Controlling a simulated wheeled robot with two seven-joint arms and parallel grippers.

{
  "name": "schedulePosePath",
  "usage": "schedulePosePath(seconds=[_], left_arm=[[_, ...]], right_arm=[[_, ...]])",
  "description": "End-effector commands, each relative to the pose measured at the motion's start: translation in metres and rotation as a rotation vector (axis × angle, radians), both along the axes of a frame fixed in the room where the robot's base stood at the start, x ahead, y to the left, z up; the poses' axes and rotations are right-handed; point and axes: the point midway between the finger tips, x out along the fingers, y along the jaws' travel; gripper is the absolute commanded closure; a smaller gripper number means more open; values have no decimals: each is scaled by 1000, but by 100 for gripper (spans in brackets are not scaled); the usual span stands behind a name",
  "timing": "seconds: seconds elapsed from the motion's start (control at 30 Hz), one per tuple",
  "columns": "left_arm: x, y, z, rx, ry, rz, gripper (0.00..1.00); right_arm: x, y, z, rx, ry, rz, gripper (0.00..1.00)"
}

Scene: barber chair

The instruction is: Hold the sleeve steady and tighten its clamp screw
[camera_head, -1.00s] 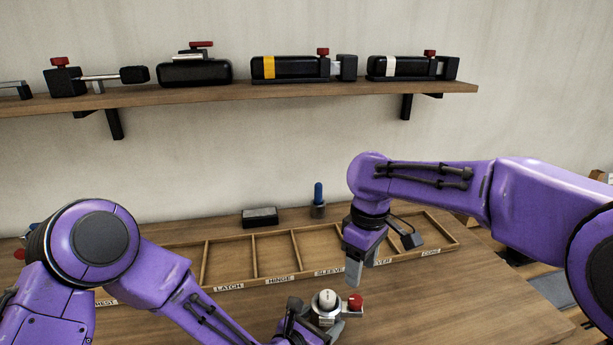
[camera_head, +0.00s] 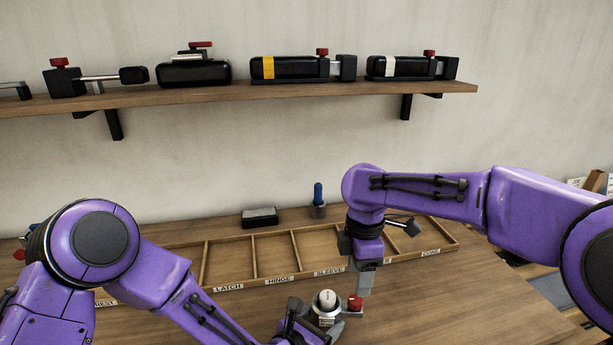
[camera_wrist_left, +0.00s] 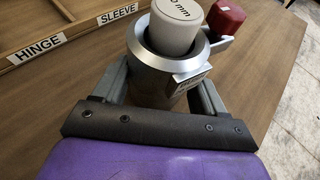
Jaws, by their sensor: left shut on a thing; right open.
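The sleeve (camera_head: 316,309) is a silver-grey ring around a white cylinder (camera_head: 327,298) and stands upright on the table; the wrist view shows its metal collar (camera_wrist_left: 160,62) and "mm" lettering on the cylinder. Its clamp screw has a red knob (camera_head: 355,303) on the right side, also in the wrist view (camera_wrist_left: 226,18). My left gripper (camera_wrist_left: 166,92) is shut on the sleeve, one finger on each side. My right gripper (camera_head: 365,283) is open and points down just above and behind the red knob, apart from it as far as I can tell.
A wooden compartment tray (camera_head: 232,286) with labels such as LATCH, HINGE and SLEEVE lies behind. A black-and-grey block (camera_head: 260,216) and a blue-handled tool (camera_head: 318,195) stand beyond it. A wall shelf (camera_head: 220,94) holds several devices. The table right of the sleeve is clear.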

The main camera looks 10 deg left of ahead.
Motion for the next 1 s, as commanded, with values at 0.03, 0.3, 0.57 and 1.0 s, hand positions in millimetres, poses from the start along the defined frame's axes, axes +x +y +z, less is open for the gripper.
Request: schedulePosePath(seconds=[0.03,0.3,0.57,1.0], left_arm=[[0,0,0,-1,-1,0,72],[0,0,0,-1,-1,0,72],[0,0,1,-1,-1,0,72],[0,0,1,-1,-1,0,72]], right_arm=[[1,0,13,3,-4,-2,41],[12,19,55,100,-46,-126,41],[36,75,70,420,-106,-424,41],[90,137,132,986,-86,-1006,41]])
